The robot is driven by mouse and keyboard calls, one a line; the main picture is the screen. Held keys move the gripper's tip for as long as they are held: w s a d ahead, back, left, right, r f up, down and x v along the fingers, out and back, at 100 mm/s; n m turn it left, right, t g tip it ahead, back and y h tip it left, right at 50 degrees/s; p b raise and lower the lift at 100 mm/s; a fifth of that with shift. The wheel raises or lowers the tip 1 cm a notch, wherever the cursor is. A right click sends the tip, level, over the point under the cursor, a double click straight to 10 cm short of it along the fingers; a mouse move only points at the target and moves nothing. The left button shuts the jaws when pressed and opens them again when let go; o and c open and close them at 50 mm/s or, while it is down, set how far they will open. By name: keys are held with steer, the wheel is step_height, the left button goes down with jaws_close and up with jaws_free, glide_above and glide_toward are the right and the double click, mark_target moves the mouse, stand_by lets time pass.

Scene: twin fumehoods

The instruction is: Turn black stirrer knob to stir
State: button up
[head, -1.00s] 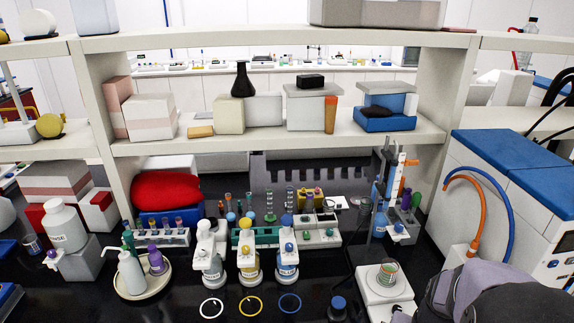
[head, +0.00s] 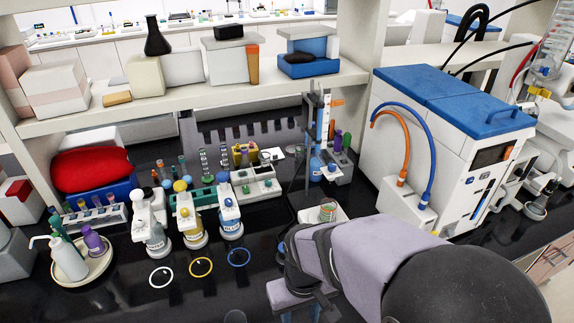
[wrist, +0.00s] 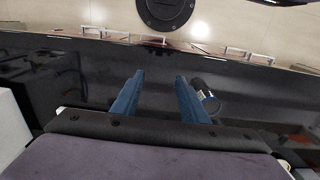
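The white stirrer (head: 343,213) stands on the black bench in the head view, with a small vessel with green and reddish marks (head: 328,211) on top. My arm covers its front and I cannot make out the black knob in either view. My gripper (wrist: 160,76) shows in the wrist view as two blue fingers, spread apart with nothing between them. They are over dark bench surface near its front edge. In the head view my arm's end is low in the middle, in front of the stirrer, and the fingers are mostly hidden.
White (head: 161,276), yellow (head: 201,267) and blue rings (head: 238,257) lie left of my arm, before several wash bottles. A white machine with a blue lid (head: 455,100) stands right of the stirrer. A dark, blue-marked cylinder (wrist: 205,98) is beside my right finger in the wrist view.

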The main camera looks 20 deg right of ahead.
steer(key=w+d+f+m+b, duration=0.1)
steer(key=d+f+m, duration=0.1)
steer(key=d, duration=0.2)
steer(key=w+d+f+m, duration=0.1)
steer(key=d+f+m, duration=0.1)
steer(key=d, duration=0.2)
steer(key=w+d+f+m+y+b, duration=0.1)
steer(key=d+f+m, duration=0.1)
steer(key=d, duration=0.2)
steer(key=shift+d+f+m+b, duration=0.3)
steer(key=shift+f, duration=0.05)
steer(key=shift+t, duration=0.7)
steer(key=w+d, duration=0.1)
steer(key=w, duration=0.1)
steer(key=w+d, duration=0.3)
steer(key=w, duration=0.2)
steer(key=shift+d+r, duration=0.25)
steer(key=shift+r, duration=0.15)
steer(key=w+d+r+n+t+h, duration=0.1)
steer(key=w+d+r+n+t, duration=0.2)
steer(key=w, duration=0.5)
steer(key=shift+d+r+n+h, duration=0.4)
steer(key=shift+d+r+n, duration=0.1)
steer(key=shift+r+n, duration=0.25)
steer(key=shift+w+f, duration=0.15)
steer(key=shift+f, duration=0.05)
steer(key=shift+p+x, duration=0.75)
steer(key=shift+x, duration=2.8)
